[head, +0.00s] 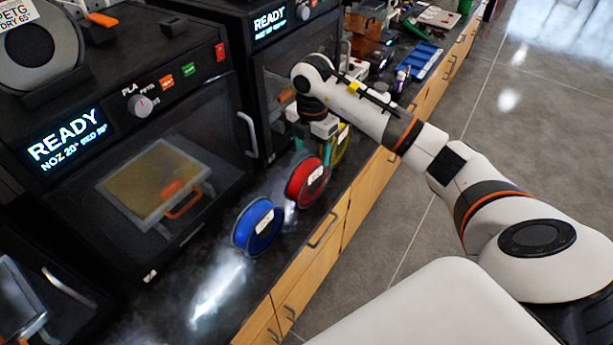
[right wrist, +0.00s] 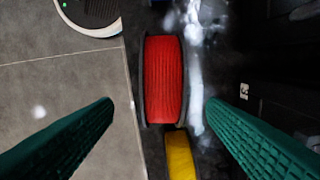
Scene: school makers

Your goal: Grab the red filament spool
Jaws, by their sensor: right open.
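The red filament spool (head: 307,183) stands upright on its rim on the dark counter, between the blue spool and the yellow one. My right gripper (head: 329,146) points down just behind it in the head view, near the yellow spool (head: 343,146). In the right wrist view, the red spool (right wrist: 165,80) lies ahead of and between the two green fingers of my right gripper (right wrist: 158,102). The fingers are wide apart, with nothing held between them. Any contact with the spool cannot be made out. My left gripper is not in view.
A blue spool (head: 258,227) stands nearer on the counter. 3D printers (head: 150,150) with closed fronts line the counter's left side. Wooden drawers (head: 310,255) face the open floor on the right. A blue tray (head: 419,61) and tools lie further back.

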